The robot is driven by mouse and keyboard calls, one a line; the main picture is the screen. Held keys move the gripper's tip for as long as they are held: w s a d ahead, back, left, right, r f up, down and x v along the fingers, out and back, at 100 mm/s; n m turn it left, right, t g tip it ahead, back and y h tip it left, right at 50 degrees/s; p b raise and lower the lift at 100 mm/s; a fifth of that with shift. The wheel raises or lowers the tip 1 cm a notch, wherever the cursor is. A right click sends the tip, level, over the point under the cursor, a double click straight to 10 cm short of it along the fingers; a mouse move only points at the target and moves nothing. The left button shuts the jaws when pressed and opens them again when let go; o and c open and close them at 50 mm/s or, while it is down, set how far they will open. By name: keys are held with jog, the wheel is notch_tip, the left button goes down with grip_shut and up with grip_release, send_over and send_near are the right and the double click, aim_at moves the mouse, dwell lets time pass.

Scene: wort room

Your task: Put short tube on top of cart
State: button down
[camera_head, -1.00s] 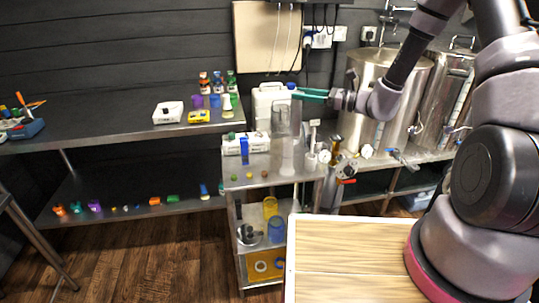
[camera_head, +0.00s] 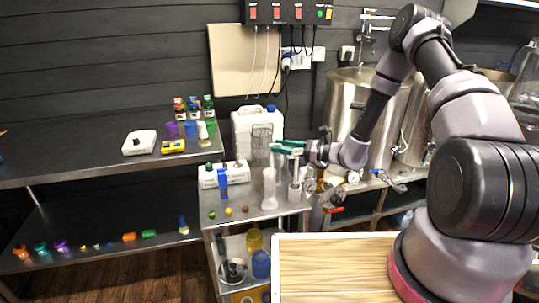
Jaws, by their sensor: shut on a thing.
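The metal cart (camera_head: 208,222) stands in the middle, with small items on its top. My gripper (camera_head: 289,147), with green fingers, is above the right part of the cart top. It is shut on what looks like the short tube (camera_head: 295,176), a pale, clear upright cylinder just below the fingers. The exact grip is too small to see. Whether the short tube's foot touches the cart top is hard to tell.
A wire-mesh rack (camera_head: 262,143), a white canister (camera_head: 242,128) and a white box (camera_head: 236,172) are at the back of the cart top. Steel kettles (camera_head: 355,103) stand behind right. A wooden board (camera_head: 335,265) is in front.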

aim_at(272, 153)
jog(key=a+f, duration=0.1)
jog(key=a, duration=0.1)
jog(key=w+a+f, duration=0.1)
jog(key=a+f, duration=0.1)
dwell(0.3)
jog(key=shift+f, duration=0.1)
jog(key=c, duration=0.5)
grip_release()
jog(key=shift+c, duration=0.2)
jog(key=shift+d, duration=0.35)
jog(key=v, duration=1.1)
jog(key=shift+s+d, duration=0.15)
jog(key=shift+d, duration=0.05)
